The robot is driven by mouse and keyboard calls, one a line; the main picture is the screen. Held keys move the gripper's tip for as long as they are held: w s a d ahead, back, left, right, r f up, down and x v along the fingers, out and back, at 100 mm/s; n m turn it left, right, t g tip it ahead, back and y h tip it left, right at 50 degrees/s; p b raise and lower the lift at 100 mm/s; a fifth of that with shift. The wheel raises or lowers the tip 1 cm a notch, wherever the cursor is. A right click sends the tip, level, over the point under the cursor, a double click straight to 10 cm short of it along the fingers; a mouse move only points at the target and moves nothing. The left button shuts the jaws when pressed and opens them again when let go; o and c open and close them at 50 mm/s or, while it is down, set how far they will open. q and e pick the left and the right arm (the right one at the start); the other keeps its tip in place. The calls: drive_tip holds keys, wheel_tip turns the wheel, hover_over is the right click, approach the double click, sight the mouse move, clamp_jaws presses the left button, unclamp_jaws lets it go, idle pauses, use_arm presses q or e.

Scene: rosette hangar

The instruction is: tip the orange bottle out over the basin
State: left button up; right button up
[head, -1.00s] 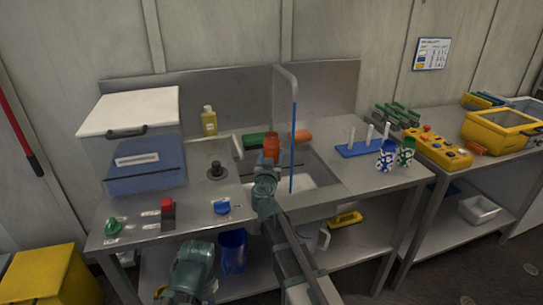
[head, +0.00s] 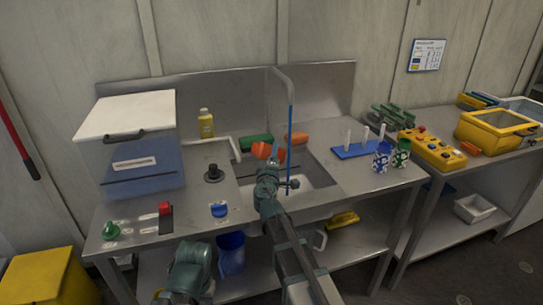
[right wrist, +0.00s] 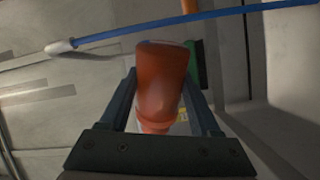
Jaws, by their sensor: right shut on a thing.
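The orange bottle (head: 262,150) is held above the sink basin (head: 320,178) and lies tilted well over on its side. My right gripper (head: 270,154) is shut on it, with a finger crossing in front of it. In the right wrist view the bottle (right wrist: 162,85) sits between the two fingers of the gripper (right wrist: 162,105). Its mouth and any contents coming out cannot be made out. Part of my left arm shows at the bottom of the head view, but its gripper is not seen.
A blue-sleeved tap (head: 290,150) rises close to the right of the bottle. Green (head: 256,142) and orange (head: 297,138) blocks lie behind the basin. A yellow bottle (head: 206,124) and a lidded bin (head: 140,150) stand left. A blue peg rack (head: 357,150) and patterned cups stand right.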

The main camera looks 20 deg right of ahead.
drive_tip(key=n, duration=0.4)
drive_tip(key=shift+r, duration=0.4)
drive_tip(key=n, duration=0.3)
drive_tip(key=n+p, duration=0.1)
drive_tip(key=n, duration=0.1)
drive_tip(key=shift+r, duration=0.25)
